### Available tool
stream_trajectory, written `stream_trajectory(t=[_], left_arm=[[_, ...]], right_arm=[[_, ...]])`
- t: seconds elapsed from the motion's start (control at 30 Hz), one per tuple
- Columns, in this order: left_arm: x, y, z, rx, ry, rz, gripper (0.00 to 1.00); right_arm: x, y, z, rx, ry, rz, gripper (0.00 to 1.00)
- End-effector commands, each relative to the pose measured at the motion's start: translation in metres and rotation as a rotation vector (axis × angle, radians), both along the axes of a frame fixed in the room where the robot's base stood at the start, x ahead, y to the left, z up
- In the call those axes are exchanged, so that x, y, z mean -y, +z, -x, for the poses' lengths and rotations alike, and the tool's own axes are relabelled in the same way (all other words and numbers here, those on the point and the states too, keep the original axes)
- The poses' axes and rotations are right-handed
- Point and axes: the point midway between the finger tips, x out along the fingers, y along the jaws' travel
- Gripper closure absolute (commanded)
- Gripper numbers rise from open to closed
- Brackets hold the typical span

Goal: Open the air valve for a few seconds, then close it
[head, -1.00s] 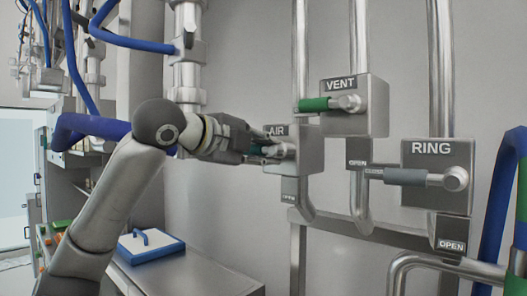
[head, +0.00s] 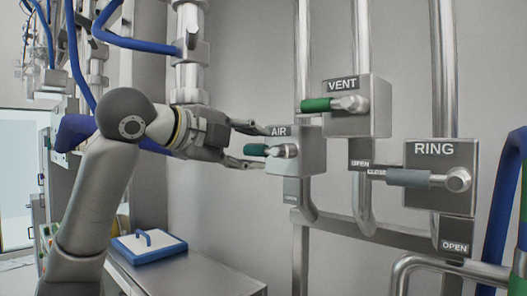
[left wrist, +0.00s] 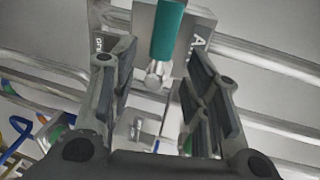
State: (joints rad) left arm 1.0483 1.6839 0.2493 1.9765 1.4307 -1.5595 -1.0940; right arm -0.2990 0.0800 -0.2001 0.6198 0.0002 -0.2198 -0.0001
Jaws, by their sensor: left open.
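The AIR valve box (head: 298,150) is a grey metal block on a vertical pipe, with a teal-gripped handle (head: 257,150) pointing left, level. My left gripper (head: 255,146) is open, its fingers spread above and below the handle's left end without visible contact. In the left wrist view the teal handle (left wrist: 168,28) shows at the top, beyond and between the open fingers (left wrist: 160,85), with its metal pivot end below it. My right gripper is not in view.
The VENT box (head: 362,120) with a green handle (head: 316,104) is just above right. The RING box (head: 440,160) with a grey handle (head: 408,178) is further right. A counter (head: 185,275) carries a blue and white lidded item (head: 149,247) at lower left.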

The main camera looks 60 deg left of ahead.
Motion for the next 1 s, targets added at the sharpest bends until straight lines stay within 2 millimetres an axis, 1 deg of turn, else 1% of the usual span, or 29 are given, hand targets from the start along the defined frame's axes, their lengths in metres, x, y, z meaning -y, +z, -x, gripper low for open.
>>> stream_trajectory(t=[0.03, 0.2, 0.3, 0.4, 0.53, 1.0], left_arm=[[0.003, 0.004, 0.012, 0.005, 0.002, -0.002, 0.57], [0.01, 0.01, 0.044, 0.002, 0.003, -0.002, 0.57], [0.013, 0.012, 0.056, 0.001, 0.002, -0.002, 0.57], [0.015, 0.013, 0.063, 0.0, 0.001, -0.001, 0.57], [0.016, 0.013, 0.066, 0.0, 0.001, -0.001, 0.57], [0.016, 0.013, 0.065, -0.001, 0.0, -0.001, 0.57]], right_arm=[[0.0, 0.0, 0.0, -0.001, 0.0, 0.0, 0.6], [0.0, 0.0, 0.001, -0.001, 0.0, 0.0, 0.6], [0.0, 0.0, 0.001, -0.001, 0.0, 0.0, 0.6], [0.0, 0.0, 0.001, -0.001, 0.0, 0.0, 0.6], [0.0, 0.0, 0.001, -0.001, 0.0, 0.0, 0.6], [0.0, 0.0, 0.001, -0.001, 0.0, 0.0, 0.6]])
